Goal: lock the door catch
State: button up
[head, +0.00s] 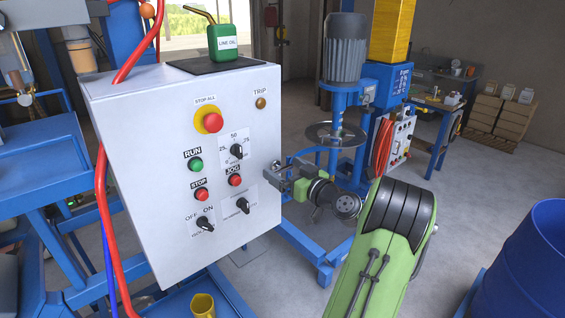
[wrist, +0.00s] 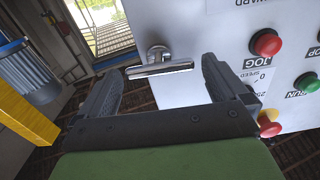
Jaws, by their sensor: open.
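The door catch (wrist: 158,62) is a shiny metal handle at the edge of the white control cabinet (head: 150,200). In the wrist view its bar lies nearly level across the picture, with a short stem above it. My gripper (wrist: 160,72) is open, with one dark finger beyond each end of the bar and nothing held. I cannot tell whether the fingers touch the catch; gaps show at both ends. In the head view my gripper (head: 280,180) is at the cabinet's right edge, and the catch cannot be made out there. The cabinet also shows in the wrist view (wrist: 215,25).
The cabinet front carries a red stop button (head: 212,123), a green run button (head: 195,164) and several knobs. A green oil can (head: 222,42) stands on top. The blue mixer stand (head: 335,170) is behind my arm, and a blue drum (head: 525,265) is at the right.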

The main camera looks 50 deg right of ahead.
jog(key=shift+x, duration=0.95)
jog(key=shift+s, duration=0.1)
jog(key=shift+c, duration=0.3)
jog(key=c, duration=0.8)
